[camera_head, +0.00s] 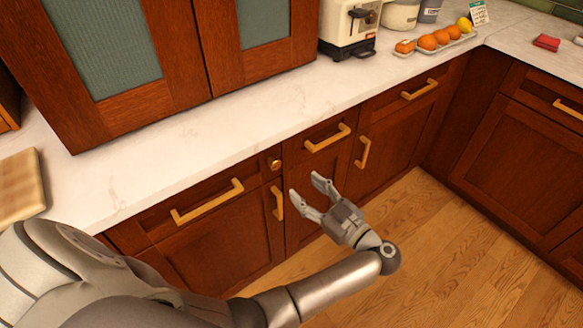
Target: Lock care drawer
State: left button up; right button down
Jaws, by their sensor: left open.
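A small round brass lock or knob (275,163) sits on the dark red-brown cabinet front, near the right end of the left drawer (208,207). That drawer has a long brass handle and looks closed. The middle drawer (318,135) is to its right and also looks closed. No label shows which is the care drawer. My left gripper (306,185) is open and empty, in front of the cabinets. Its fingertips point up and left, below and to the right of the brass knob, apart from it. My right gripper is not in view.
Vertical brass handles (277,203) are on the doors below. The white countertop (200,125) holds an appliance (348,28), a tray of oranges (436,42) and a wooden board (20,185). The wooden floor (450,250) at right is clear.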

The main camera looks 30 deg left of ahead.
aim_at(277, 166)
pick_arm(q)
jog(key=p+x, duration=0.1)
jog(key=x, duration=1)
jog(key=shift+s, duration=0.2)
grip_shut()
